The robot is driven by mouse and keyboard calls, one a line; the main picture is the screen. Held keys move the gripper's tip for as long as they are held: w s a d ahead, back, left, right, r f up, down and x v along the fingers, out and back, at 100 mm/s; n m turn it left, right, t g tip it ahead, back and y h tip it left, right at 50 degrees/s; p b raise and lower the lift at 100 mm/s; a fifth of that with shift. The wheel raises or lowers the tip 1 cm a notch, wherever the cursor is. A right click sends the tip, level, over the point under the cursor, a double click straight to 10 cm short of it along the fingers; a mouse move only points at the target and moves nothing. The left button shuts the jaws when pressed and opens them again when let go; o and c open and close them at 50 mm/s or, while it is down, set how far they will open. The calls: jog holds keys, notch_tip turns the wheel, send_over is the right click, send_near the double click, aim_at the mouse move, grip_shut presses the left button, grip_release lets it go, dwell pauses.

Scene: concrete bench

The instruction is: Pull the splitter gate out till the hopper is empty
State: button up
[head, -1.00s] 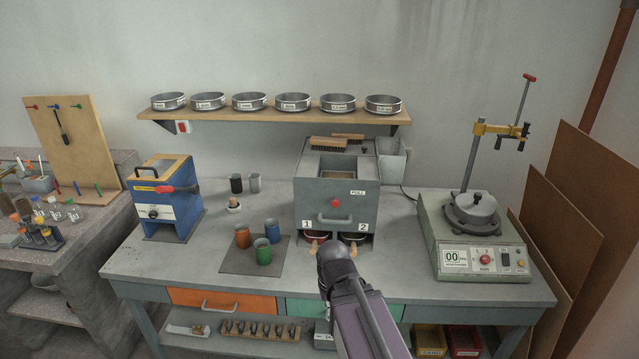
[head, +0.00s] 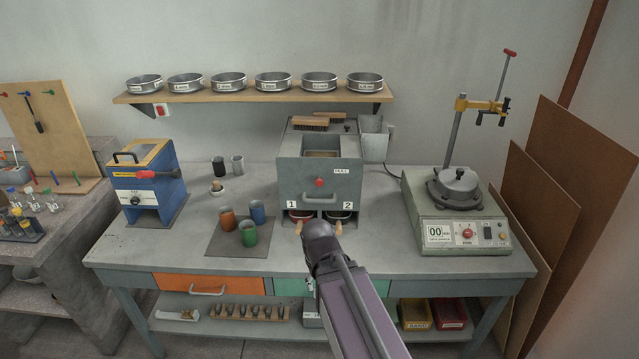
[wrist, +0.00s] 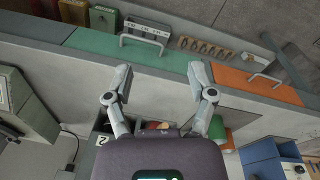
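The splitter (head: 291,181) is a grey box on the bench, with a red knob (head: 319,182), a PULL label and a bar handle (head: 321,201) on its front. The hopper (head: 322,153) is the opening in its top; how much lies inside cannot be told. Below are bays 1 and 2, with a red pan (head: 299,214) and a dark pan (head: 339,215). My gripper (wrist: 160,80) is open and empty in the wrist view, fingers wide apart above the bench's front edge.
Brushes (head: 314,122) lie on the splitter top. A grey bucket (head: 373,140) is beside it. Coloured cups (head: 247,233) stand on a mat to the left, a blue machine (head: 145,187) beyond. A shaker with a clamp post (head: 461,225) stands to the right.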

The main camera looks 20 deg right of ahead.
jog(key=w+d+n+t+h+b, duration=0.1)
jog(key=w+d+t+h+b, duration=0.25)
jog(key=w+d, duration=0.2)
jog(key=n+t+h+b, duration=0.3)
jog(key=n+t+b, duration=0.4)
jog(key=n+t, duration=0.5)
send_near(319, 184)
jog(key=shift+v, duration=1.6)
jog(key=shift+w+f, duration=0.1)
jog(key=shift+f, duration=0.05)
jog(key=x, duration=1.3)
jog(key=shift+w+d, duration=0.15)
jog(key=shift+w, duration=0.15)
jog(key=shift+c, duration=0.2)
grip_shut()
